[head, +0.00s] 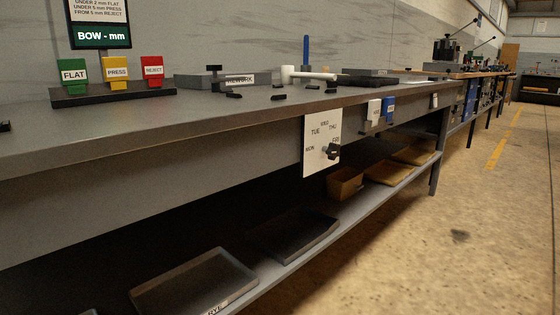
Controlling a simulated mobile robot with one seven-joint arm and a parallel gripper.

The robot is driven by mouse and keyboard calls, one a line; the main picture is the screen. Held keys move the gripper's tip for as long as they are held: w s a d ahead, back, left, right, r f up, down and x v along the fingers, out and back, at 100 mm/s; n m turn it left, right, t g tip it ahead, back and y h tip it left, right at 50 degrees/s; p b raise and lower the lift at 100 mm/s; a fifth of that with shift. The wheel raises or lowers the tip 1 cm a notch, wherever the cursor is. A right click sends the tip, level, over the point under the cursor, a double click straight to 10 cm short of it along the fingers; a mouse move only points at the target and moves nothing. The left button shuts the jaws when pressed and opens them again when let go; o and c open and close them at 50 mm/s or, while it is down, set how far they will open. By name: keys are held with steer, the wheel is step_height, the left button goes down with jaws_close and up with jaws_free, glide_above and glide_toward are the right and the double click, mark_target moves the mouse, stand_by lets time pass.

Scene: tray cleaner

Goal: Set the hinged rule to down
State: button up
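A narrow blue upright bar (306,52) stands near the back of the grey workbench (150,115), behind a white-headed mallet. It may be the hinged rule raised upright, but it is small and its base and any hinge are hidden, so I cannot tell for sure. My gripper is not in view.
On the bench are green, yellow and red labelled blocks (116,73), a clamp-like block marked REWORK (226,80), the mallet (305,75) and several small black pieces. A weekday dial (322,143) hangs on the front. Trays (195,283) sit on the lower shelf. Floor at right is clear.

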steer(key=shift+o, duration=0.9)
